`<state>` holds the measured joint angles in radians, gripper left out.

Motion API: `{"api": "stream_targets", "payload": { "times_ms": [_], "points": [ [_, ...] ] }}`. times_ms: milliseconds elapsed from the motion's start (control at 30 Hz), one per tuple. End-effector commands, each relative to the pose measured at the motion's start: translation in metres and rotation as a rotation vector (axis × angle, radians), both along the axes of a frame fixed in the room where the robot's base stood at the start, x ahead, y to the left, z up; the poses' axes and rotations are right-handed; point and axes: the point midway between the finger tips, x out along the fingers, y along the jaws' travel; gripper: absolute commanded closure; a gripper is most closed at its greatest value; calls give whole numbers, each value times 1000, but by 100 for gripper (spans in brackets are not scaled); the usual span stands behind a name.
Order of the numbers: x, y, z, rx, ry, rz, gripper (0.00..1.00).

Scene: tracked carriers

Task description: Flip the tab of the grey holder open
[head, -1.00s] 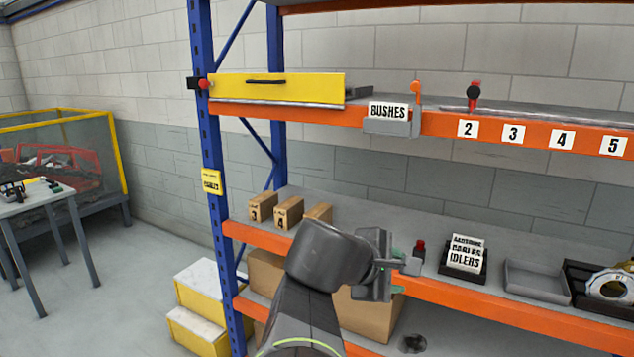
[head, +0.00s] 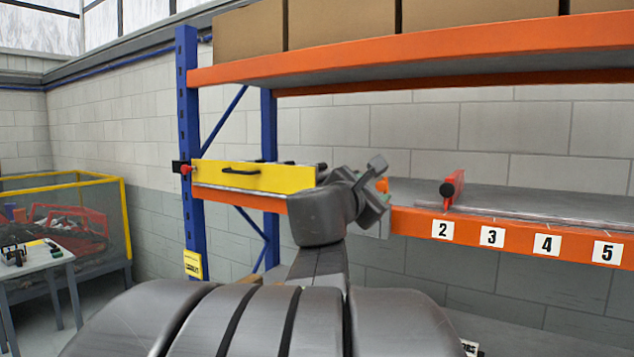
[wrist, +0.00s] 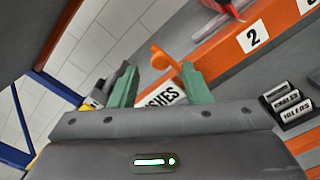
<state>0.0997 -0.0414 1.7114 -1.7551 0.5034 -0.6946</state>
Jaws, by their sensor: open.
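The grey holder is mostly hidden behind my arm and gripper in the head view. Its orange tab (head: 382,185) peeks out beside my gripper (head: 378,190) there. In the wrist view the orange tab (wrist: 162,60) stands up from the shelf edge, between the fingertips in the picture. The holder's white card (wrist: 162,97), partly covered, shows "USHES" below it. My gripper (wrist: 159,75) is open with its green fingers on either side of the tab. I cannot tell whether a finger touches it.
A yellow drawer front (head: 255,177) is left of my gripper on the orange shelf beam (head: 480,232). A red lever with a black knob (head: 455,190) stands to the right. Black blocks with an "IDLERS" card (wrist: 292,108) sit lower right. Boxes (head: 340,22) fill the top shelf.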

Motion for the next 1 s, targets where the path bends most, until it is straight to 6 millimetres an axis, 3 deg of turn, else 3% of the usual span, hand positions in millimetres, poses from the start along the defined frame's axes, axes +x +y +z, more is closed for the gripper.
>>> {"api": "stream_targets", "payload": {
  "times_ms": [200,400,833,1000],
  "points": [
    [34,-24,0,1,2,-2,57],
    [53,-36,0,1,-1,0,57],
    [59,-40,0,1,-2,1,57],
    [59,-40,0,1,-2,1,91]
  ]
}}
